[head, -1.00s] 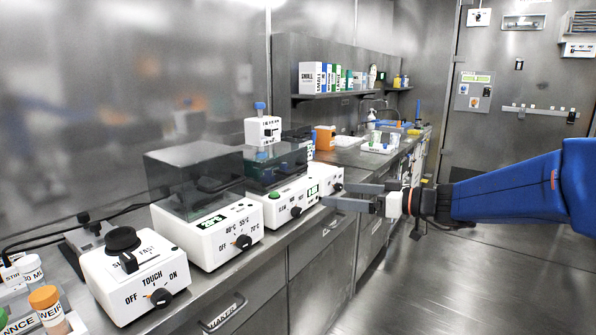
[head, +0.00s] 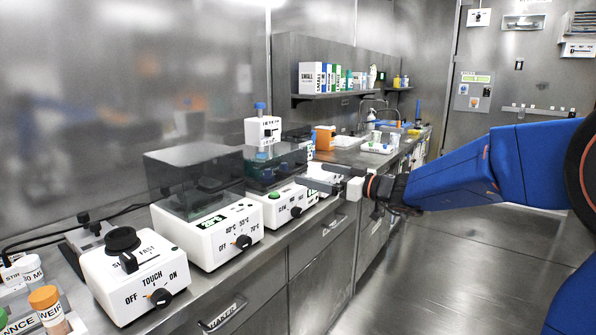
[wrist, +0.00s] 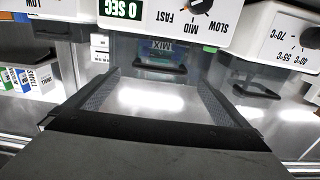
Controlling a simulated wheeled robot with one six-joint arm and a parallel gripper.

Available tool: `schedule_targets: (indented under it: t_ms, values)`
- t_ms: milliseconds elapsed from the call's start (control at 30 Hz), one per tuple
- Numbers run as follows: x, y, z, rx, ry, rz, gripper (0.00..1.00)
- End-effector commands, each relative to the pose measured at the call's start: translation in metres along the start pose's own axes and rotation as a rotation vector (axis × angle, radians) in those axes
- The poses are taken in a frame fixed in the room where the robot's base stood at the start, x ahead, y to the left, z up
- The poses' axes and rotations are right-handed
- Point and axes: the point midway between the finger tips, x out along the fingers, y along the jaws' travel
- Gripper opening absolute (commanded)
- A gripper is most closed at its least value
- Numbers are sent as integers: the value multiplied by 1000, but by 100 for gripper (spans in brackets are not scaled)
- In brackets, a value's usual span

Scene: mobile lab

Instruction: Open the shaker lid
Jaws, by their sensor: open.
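The shaker (head: 290,208) is the white box with a green knob on the steel bench. Its smoked see-through lid (head: 274,163) is down over its top. In the wrist view the shaker's front (wrist: 172,22) is upside down at the top, with a "0 SEC" display and SLOW/MID/FAST dial. My gripper (head: 314,174) is open and empty, near the right end of the shaker's front. In the wrist view its fingers (wrist: 157,80) point towards the shaker, with nothing between them. I cannot tell if a finger touches the shaker.
A heater (head: 208,232) with a dark cover stands left of the shaker. A white mixer (head: 135,275) with a black top is nearer on the left. Another white device (head: 263,131) stands behind. Drawer handles (wrist: 160,66) stick out below the bench edge. The floor at right is clear.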

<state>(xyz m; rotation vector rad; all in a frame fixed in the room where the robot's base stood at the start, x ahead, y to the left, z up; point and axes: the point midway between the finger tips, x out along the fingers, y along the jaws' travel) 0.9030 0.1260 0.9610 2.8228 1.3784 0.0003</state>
Motion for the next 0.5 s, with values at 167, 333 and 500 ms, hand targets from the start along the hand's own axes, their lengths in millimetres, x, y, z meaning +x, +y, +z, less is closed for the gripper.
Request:
schedule_targets:
  t_ms: [167, 333, 500]
  values:
    - [33, -1, 0, 1, 0, -3, 100]
    - [57, -1, 0, 0, 0, -2, 100]
    - [71, 0, 0, 1, 0, -1, 100]
